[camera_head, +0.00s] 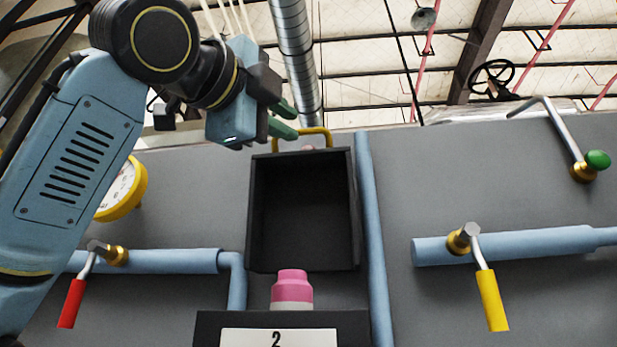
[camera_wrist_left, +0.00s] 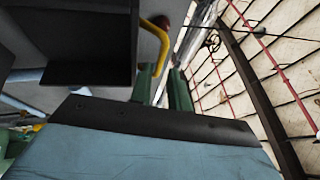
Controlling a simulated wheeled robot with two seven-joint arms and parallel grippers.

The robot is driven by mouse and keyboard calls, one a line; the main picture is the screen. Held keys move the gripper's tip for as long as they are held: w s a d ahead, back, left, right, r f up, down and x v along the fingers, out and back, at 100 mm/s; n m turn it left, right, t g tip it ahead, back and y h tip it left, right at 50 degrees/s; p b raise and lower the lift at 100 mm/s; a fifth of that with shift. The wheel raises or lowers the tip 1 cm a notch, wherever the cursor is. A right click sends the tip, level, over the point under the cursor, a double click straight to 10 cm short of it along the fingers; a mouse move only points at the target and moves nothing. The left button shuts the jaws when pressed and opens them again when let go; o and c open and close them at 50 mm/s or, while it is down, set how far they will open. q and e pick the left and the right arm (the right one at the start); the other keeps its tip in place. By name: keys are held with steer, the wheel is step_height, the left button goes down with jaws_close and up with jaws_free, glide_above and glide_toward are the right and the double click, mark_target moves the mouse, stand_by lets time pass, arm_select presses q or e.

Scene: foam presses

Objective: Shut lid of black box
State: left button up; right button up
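The black box's lid (camera_head: 303,210) stands raised and open, its hollow inner side facing me. A yellow handle (camera_head: 318,132) is at its top edge. The box's lower part (camera_head: 208,328), with a white label "2" (camera_head: 278,338), is at the bottom of the head view. My left gripper (camera_head: 294,123) is at the handle's left end, its two green fingers apart. In the left wrist view the lid (camera_wrist_left: 85,72) is at the left, and the handle (camera_wrist_left: 160,38) reaches down by the fingertips (camera_wrist_left: 163,72). I cannot tell whether it lies between them. My right gripper is not in view.
A pink-topped piece (camera_head: 292,287) stands between lid and lower part. A blue pipe (camera_head: 371,220) runs close along the lid's right side. A red-handled valve (camera_head: 72,303) and gauge (camera_head: 120,190) are left; a yellow-handled valve (camera_head: 491,300) and green-knobbed lever (camera_head: 597,159) are right.

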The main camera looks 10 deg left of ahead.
mark_target(305, 152)
arm_select(q)
steer(key=p+x, duration=0.2)
steer(key=x, duration=0.4)
steer(key=shift+a, duration=0.1)
steer(key=shift+w+r, duration=0.1)
steer(key=shift+w, duration=0.45)
steer(key=shift+s, duration=0.1)
jaws_close()
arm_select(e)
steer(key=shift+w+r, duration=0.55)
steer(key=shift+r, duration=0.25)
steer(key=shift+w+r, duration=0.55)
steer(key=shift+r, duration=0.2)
